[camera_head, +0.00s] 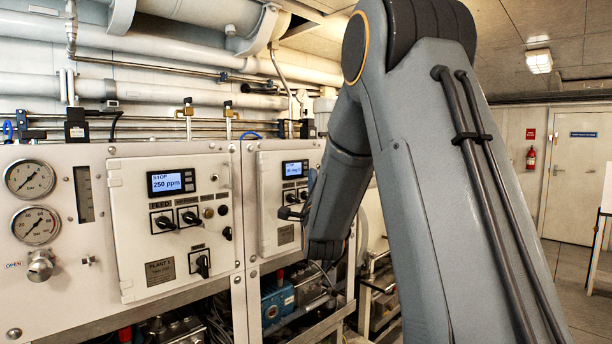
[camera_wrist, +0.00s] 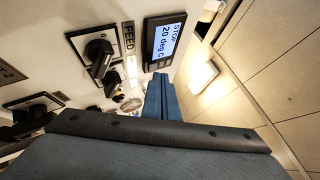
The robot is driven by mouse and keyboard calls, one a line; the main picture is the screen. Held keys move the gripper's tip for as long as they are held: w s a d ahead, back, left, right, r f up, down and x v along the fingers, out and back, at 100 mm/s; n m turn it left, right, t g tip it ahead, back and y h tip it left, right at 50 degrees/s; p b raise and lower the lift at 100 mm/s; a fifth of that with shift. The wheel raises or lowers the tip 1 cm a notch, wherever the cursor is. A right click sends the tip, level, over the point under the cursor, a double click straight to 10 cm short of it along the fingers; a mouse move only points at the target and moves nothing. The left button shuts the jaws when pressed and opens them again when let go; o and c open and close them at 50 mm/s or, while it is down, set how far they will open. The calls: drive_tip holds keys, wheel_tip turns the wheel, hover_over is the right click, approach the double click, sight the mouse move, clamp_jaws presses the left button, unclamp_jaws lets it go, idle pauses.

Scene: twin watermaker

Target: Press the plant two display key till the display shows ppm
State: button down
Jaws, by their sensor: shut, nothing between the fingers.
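The plant two display (camera_head: 295,169) is on the second white panel, partly beside my arm in the head view. In the wrist view the display (camera_wrist: 165,42) appears turned on its side and reads "STOP" and "20 deg C". I cannot tell whether the tips touch a key. In the head view my arm hides most of the gripper.
The plant one panel (camera_head: 178,225) stands to the left; its display (camera_head: 171,182) reads "STOP" and "250 ppm". Rotary switches, including a black feed switch (camera_wrist: 98,55), stick out close to my gripper. Pipes run above the panels.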

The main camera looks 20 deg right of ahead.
drive_tip(key=shift+w+a+b, duration=0.1)
drive_tip(key=shift+w+b, duration=0.25)
idle(0.4)
drive_tip(key=shift+s, duration=0.15)
drive_tip(key=shift+s+d, duration=0.25)
drive_tip(key=shift+s, duration=0.35)
drive_tip(key=s, duration=0.1)
drive_tip(key=s+d, duration=0.1)
drive_tip(key=s, duration=0.2)
drive_tip(key=shift+s+d+b, duration=0.35)
idle(0.3)
idle(0.7)
